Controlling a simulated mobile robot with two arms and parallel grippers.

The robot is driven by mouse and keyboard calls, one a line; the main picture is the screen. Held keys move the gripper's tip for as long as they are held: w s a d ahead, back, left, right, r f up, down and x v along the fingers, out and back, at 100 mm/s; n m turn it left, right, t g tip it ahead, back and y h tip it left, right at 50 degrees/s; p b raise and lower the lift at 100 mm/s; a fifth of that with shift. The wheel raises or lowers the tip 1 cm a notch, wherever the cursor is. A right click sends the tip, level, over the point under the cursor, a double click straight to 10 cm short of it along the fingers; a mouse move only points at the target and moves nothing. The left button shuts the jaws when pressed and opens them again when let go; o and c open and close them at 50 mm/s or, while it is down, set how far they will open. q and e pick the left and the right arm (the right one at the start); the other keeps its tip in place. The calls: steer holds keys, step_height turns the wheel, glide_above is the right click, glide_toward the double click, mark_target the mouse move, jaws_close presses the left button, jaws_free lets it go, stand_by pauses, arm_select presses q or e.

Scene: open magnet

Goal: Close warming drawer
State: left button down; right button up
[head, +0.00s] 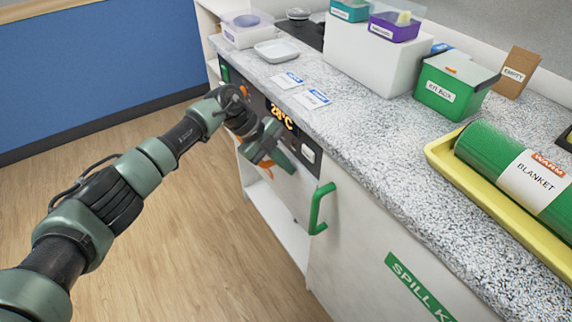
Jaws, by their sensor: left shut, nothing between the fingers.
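The warming drawer unit is set in the counter front, with a black control panel (308,152) showing an orange 28°C readout. Below the panel is a pale front (292,192), partly hidden behind my left gripper. I cannot tell how far the drawer stands out. My left gripper (266,152) is shut and empty, close in front of the panel and the pale front. Whether it touches them is unclear. Small orange parts show beside the gripper. My right gripper is not in view.
A green handle (320,208) juts from the cabinet door right of the drawer. An open white shelf (280,222) lies below. The speckled counter (375,135) holds a green kit box (452,88) and a rolled green blanket (505,165) in a yellow tray (445,160). The wooden floor at left is clear.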

arm_select(q)
steer(key=shift+w+d+r, duration=0.1)
steer(key=shift+d+r, duration=0.05)
steer(key=shift+r, duration=0.1)
steer(key=a, duration=1.3)
steer(key=shift+w+r, duration=0.25)
steer(key=shift+w, duration=0.2)
